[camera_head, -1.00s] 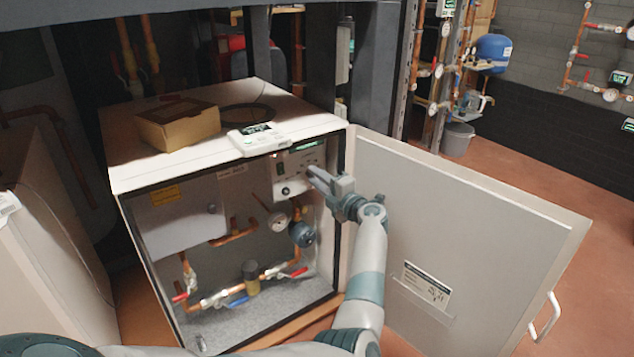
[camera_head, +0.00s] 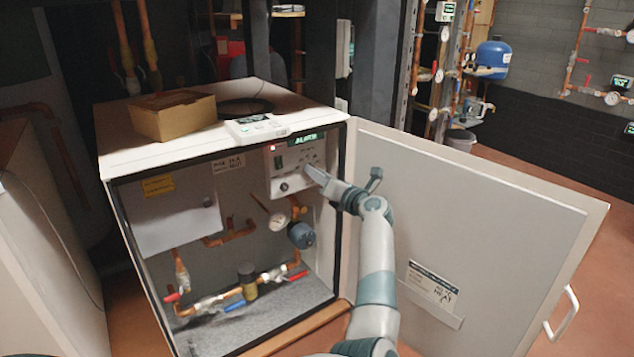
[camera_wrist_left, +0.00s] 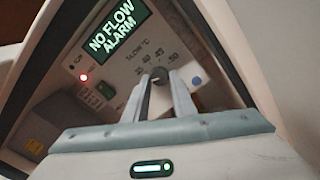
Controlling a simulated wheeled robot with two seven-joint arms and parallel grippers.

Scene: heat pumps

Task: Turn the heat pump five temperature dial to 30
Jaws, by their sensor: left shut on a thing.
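The open heat pump cabinet (camera_head: 215,160) has a white control panel (camera_head: 284,181) at its upper right inside. In the left wrist view, the panel's display (camera_wrist_left: 115,35) reads "NO FLOW ALARM". The dark temperature dial (camera_wrist_left: 158,74) sits under a "FLOW °C" scale, between the fingertips. My left gripper (camera_head: 309,170) reaches the panel from the right in the head view. In the left wrist view, the left gripper (camera_wrist_left: 158,84) is shut on the dial. The fingers hide part of the dial and scale, so I cannot read its setting. My right gripper is not in view.
The open cabinet door (camera_head: 465,200) stands close to the right of my left arm. A cardboard box (camera_head: 172,118) and a white device (camera_head: 257,128) lie on the cabinet top. Pipes, a gauge (camera_head: 277,221) and valves fill the space below the panel.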

